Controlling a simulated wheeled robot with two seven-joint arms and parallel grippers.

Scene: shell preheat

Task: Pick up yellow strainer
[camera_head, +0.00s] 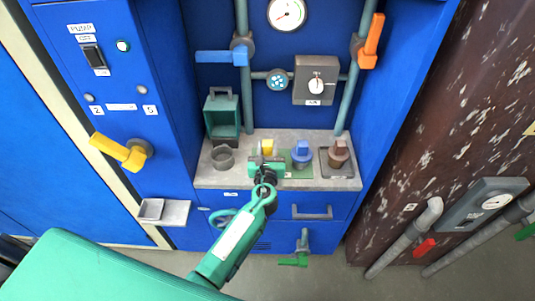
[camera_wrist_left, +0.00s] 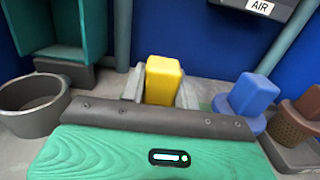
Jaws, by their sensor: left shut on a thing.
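The yellow strainer (camera_head: 267,146) stands on the grey counter of the blue cabinet, and only its yellow upper block shows clearly. In the left wrist view its yellow block (camera_wrist_left: 163,80) sits between the two grey fingers of my left gripper (camera_wrist_left: 160,88), which is shut on it. The lower part of the strainer is hidden behind the gripper body. In the head view my left gripper (camera_head: 266,160) reaches in from below to the counter. I cannot tell whether the strainer is resting on the counter or lifted. My right gripper is not in view.
A blue strainer (camera_head: 301,153) and a brown one (camera_head: 338,153) stand close to the right. A grey round cup (camera_head: 222,157) and a green open box (camera_head: 222,114) are to the left. Pipes with a blue lever (camera_head: 220,57) and an orange lever (camera_head: 372,40) rise behind.

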